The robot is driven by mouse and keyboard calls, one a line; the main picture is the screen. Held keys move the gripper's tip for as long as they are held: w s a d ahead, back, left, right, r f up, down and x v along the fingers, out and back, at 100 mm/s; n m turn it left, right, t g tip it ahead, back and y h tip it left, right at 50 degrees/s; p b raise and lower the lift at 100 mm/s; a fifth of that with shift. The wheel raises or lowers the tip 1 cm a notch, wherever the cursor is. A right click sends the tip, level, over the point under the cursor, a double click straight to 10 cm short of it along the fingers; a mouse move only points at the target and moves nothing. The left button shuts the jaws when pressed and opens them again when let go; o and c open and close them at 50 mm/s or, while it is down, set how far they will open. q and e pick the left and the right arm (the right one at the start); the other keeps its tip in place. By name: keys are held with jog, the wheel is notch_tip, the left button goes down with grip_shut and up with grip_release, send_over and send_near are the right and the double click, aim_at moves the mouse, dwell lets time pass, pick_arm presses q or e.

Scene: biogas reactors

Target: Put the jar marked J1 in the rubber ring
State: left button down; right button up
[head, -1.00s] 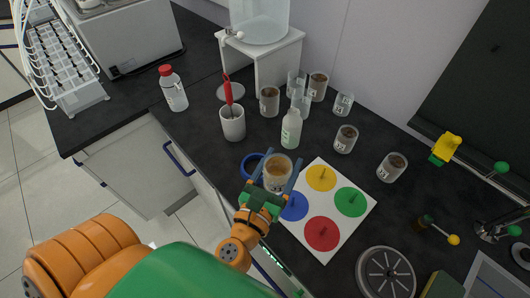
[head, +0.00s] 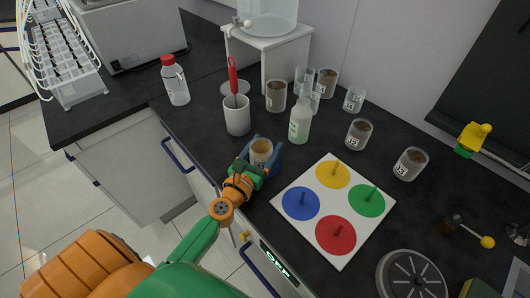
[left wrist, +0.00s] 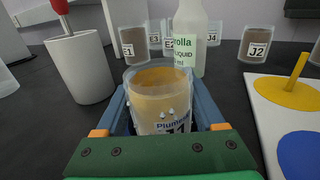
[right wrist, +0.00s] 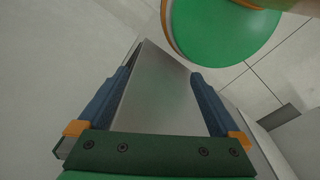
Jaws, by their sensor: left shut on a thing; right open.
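The jar marked J1 (left wrist: 160,95) is a clear jar with tan contents and a partly covered label. My left gripper (head: 263,151) is shut on it, with one blue finger on each side. In the head view the jar (head: 261,149) is at the counter's front edge area, left of the coloured peg board. It looks about upright. The blue rubber ring is not clearly visible; the jar and blue fingers cover the place where it lay, and I cannot tell whether the jar is inside it. My right gripper (right wrist: 160,95) is open and empty.
The peg board (head: 334,207) lies to the right. Jars J2 (head: 358,133) and J3 (head: 410,163) stand farther right. A grey panel (right wrist: 155,95) faces my right gripper.

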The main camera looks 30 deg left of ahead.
pick_arm(q)
grip_release()
jog(key=shift+r, duration=0.15)
jog(key=s+b, duration=0.1)
jog(key=s, duration=0.2)
jog(key=s+b, duration=0.2)
jog(key=s, duration=0.2)
jog(key=s+b, duration=0.1)
jog(key=s, duration=0.3)
jog(key=shift+s+d+f, duration=0.2)
jog(key=shift+d+f, duration=0.05)
jog(key=shift+d, duration=0.1)
jog(key=shift+s+r, duration=0.25)
jog(key=shift+s, duration=0.05)
